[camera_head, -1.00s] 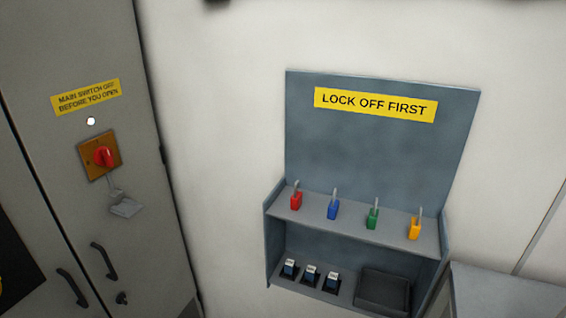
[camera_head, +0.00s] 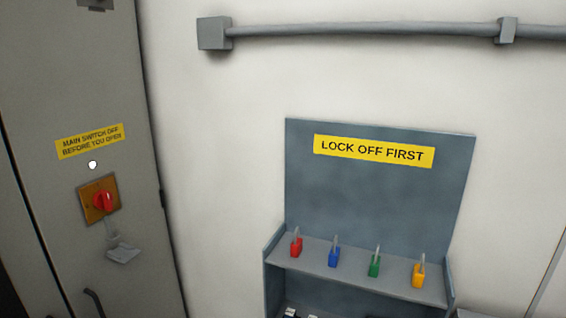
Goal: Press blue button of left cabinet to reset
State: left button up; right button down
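A grey cabinet (camera_head: 70,80) stands at the left of the head view. On its door are a yellow label (camera_head: 90,141), a small white round light or button (camera_head: 92,165), and a red rotary switch (camera_head: 104,201) on an orange-brown plate. A grey hanging tag or hasp (camera_head: 123,250) is below the switch. A black door handle (camera_head: 93,303) shows at the bottom edge. I see no blue button on the visible part of the cabinet. Neither of my grippers is in view.
A blue-grey lockout board (camera_head: 380,195) with a "LOCK OFF FIRST" sign (camera_head: 375,151) is on the white wall. Its shelf holds red (camera_head: 296,247), blue (camera_head: 334,257), green (camera_head: 374,266) and yellow (camera_head: 419,276) padlocks. A grey pipe (camera_head: 370,29) runs along the wall above.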

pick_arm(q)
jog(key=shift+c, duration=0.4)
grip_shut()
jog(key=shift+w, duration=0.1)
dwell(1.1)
